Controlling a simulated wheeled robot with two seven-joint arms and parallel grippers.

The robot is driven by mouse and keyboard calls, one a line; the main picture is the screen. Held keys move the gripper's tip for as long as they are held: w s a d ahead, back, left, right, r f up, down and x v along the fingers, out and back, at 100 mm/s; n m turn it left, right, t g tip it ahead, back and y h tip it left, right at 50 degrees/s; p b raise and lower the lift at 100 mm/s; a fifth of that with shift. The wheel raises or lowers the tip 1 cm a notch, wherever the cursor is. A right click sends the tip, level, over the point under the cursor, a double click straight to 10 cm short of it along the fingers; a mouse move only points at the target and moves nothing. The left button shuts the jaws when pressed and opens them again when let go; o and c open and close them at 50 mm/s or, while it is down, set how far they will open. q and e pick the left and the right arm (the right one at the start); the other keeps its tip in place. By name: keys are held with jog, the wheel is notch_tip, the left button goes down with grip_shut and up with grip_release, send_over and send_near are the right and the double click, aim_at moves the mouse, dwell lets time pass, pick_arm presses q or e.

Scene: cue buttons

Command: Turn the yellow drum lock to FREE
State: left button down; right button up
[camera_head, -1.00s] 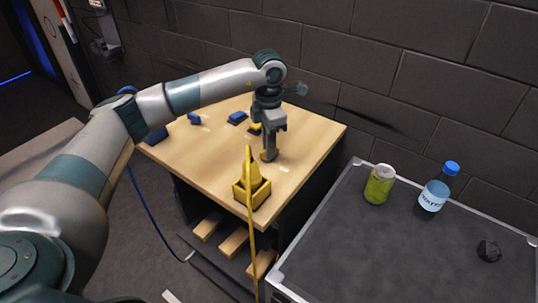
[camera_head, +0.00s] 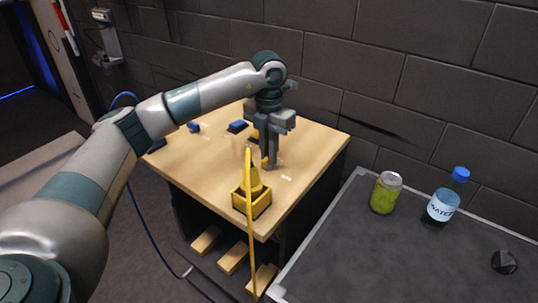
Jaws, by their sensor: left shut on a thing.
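My left gripper (camera_head: 268,162) points down over the wooden table top, its jaws shut at a small yellow part that I take for the yellow drum lock (camera_head: 265,160). The fingers hide most of this part, and its marks, including FREE, cannot be read. Another yellow piece (camera_head: 255,134) shows just behind the gripper. A yellow box with a cone-shaped top (camera_head: 252,203) stands at the table's front corner, apart from the fingertips, with a yellow cable running down from it. My right gripper is not in view.
Blue pieces (camera_head: 237,127) sit along the back left of the wooden table (camera_head: 205,165). A grey case top (camera_head: 385,255) at the right bears a green can (camera_head: 386,192), a water bottle (camera_head: 443,200) and a small black object (camera_head: 504,262). A brick wall stands behind.

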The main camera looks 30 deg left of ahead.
pick_arm(q)
jog(key=shift+r, duration=0.1)
jog(key=c, duration=1.8)
grip_release()
jog(key=shift+r, duration=0.45)
notch_tip(320, 180, up, 16)
jog(key=b, duration=0.2)
jog(key=shift+r, duration=0.25)
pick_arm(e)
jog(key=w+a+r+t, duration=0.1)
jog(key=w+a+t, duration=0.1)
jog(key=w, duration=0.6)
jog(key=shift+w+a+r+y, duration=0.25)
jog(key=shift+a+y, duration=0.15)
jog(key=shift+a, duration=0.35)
